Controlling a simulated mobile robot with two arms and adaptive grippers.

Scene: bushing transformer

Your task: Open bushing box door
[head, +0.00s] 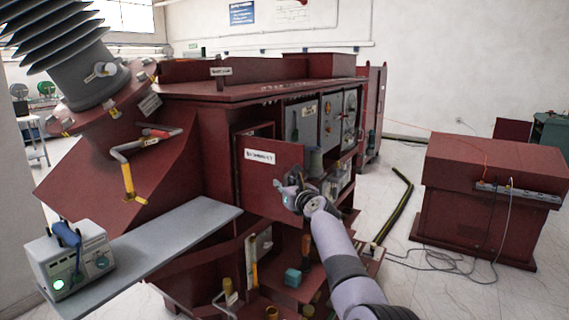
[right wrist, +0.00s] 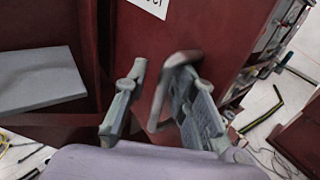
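The bushing box door (head: 275,185) is a dark red panel with a white label on the front of the red transformer. A dark gap shows above and left of it, so it looks ajar. My right gripper (head: 296,190) is at the door's right side. In the right wrist view the right gripper (right wrist: 160,85) has its fingers apart, in front of the door (right wrist: 190,25). A grey-brown U-shaped handle (right wrist: 158,97) lies between the fingers, close to the right finger; I cannot tell whether they touch. My left gripper is not in view.
A grey shelf (head: 165,245) juts out at left, carrying a small instrument (head: 70,262). A ribbed bushing (head: 65,45) leans at upper left. An open control panel (head: 325,120) is right of the door. A red cabinet (head: 480,200) stands at right, with cables on the floor between.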

